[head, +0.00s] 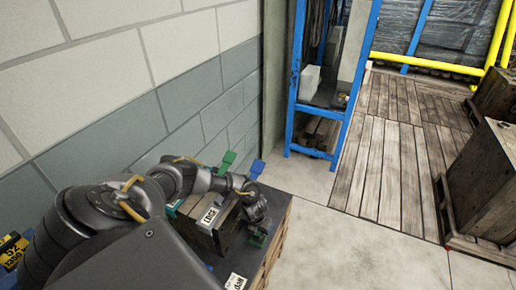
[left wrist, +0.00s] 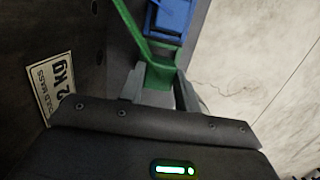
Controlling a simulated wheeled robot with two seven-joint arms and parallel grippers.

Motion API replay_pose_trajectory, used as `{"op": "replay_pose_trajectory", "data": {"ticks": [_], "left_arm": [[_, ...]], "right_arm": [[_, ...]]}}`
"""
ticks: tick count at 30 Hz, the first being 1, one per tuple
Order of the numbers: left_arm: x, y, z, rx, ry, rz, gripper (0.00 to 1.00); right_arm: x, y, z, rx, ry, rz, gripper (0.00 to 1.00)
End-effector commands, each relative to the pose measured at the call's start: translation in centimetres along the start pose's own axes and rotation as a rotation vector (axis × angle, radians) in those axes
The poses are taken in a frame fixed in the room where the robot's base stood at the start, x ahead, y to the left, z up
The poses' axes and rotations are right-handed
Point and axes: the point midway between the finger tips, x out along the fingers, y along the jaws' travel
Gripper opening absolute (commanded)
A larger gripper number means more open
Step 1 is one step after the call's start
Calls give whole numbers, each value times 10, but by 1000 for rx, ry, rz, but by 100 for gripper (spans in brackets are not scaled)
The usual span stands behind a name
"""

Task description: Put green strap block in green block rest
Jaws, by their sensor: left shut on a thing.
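In the left wrist view, the green strap block (left wrist: 160,74) sits between the two fingers of my left gripper (left wrist: 160,92). A green strap runs up and left from it. An upright green piece (head: 226,161) stands behind my arm. I cannot tell whether it belongs to the green block rest, which I cannot clearly make out. My right gripper is out of view.
A blue piece (left wrist: 171,20) lies just beyond the block; an upright blue piece (head: 256,169) shows in the head view. The dark labelled mould (head: 228,235) is close beside my gripper. A block wall (head: 120,60) and blue rack (head: 293,80) stand behind; open floor (head: 360,240) lies right.

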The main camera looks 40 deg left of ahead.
Motion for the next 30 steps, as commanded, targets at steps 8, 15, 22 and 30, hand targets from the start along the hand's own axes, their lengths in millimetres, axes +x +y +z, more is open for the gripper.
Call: {"op": "replay_pose_trajectory", "data": {"ticks": [8,15,22,30], "left_arm": [[0,0,0,0,0,0,12],[0,0,0,0,0,0,12],[-14,-23,13,92,-5,-18,12],[-90,-116,48,578,-12,-90,12]], "right_arm": [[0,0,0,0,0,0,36],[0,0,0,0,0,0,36],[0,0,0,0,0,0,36],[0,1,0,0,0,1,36]]}}
